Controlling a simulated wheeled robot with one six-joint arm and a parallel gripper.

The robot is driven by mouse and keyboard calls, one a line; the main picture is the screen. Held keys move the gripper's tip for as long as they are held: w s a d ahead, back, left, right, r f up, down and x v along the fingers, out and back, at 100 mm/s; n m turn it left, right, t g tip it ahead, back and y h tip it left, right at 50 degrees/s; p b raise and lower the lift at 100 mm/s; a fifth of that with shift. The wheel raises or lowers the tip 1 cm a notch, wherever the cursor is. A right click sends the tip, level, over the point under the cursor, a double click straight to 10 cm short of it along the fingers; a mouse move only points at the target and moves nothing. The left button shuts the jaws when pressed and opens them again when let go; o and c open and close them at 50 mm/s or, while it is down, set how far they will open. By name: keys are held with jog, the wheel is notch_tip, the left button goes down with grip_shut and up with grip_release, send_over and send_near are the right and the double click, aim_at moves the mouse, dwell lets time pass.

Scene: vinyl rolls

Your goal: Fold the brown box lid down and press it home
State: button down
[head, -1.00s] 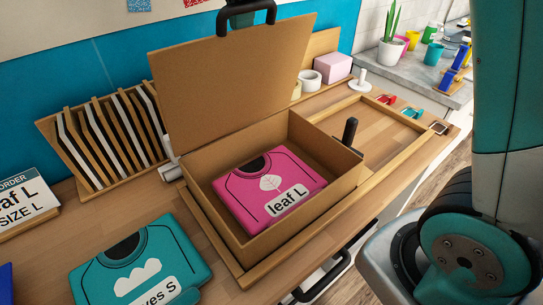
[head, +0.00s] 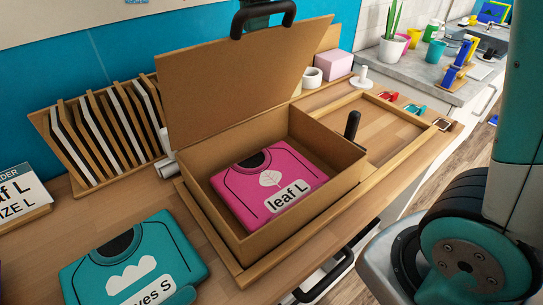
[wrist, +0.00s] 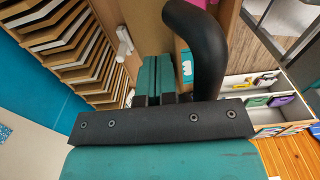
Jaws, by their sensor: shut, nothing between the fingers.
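The brown box (head: 345,172) stands open on the counter in a shallow wooden frame. A pink shirt pack (head: 270,185) marked "leaf L" lies inside. The brown box lid (head: 245,85) stands up on the box's back side, its inner face showing. My gripper is at the lid's top edge in the head view, where its black parts (head: 265,18) show and its fingers are hidden. In the wrist view my gripper's teal fingers (wrist: 156,75) are together with nothing between them, near a brown panel (wrist: 140,22) that looks like the lid. I cannot tell if they touch it.
A teal shirt pack (head: 130,262) lies at front left. An empty wooden tray (head: 385,135) and a black upright handle (head: 352,125) are on the right. A pink block (head: 334,65) stands behind.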

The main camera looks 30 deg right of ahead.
jog(key=s+d+f+b, duration=0.1)
jog(key=s+f+b, duration=0.1)
jog(key=s, duration=0.4)
jog(key=shift+s+d+f+b, duration=0.15)
jog(key=shift+s+f+b, duration=0.2)
jog(key=shift+b, duration=0.55)
jog(key=shift+f, duration=0.1)
jog(key=s+d+f+b, duration=0.1)
jog(key=s+f+b, duration=0.5)
jog(key=s+f, duration=0.1)
jog(key=shift+s+d+f+b, duration=0.25)
jog(key=shift+s+d+b, duration=0.05)
jog(key=shift+s+b, duration=0.1)
dwell(1.0)
jog(key=shift+f, duration=0.1)
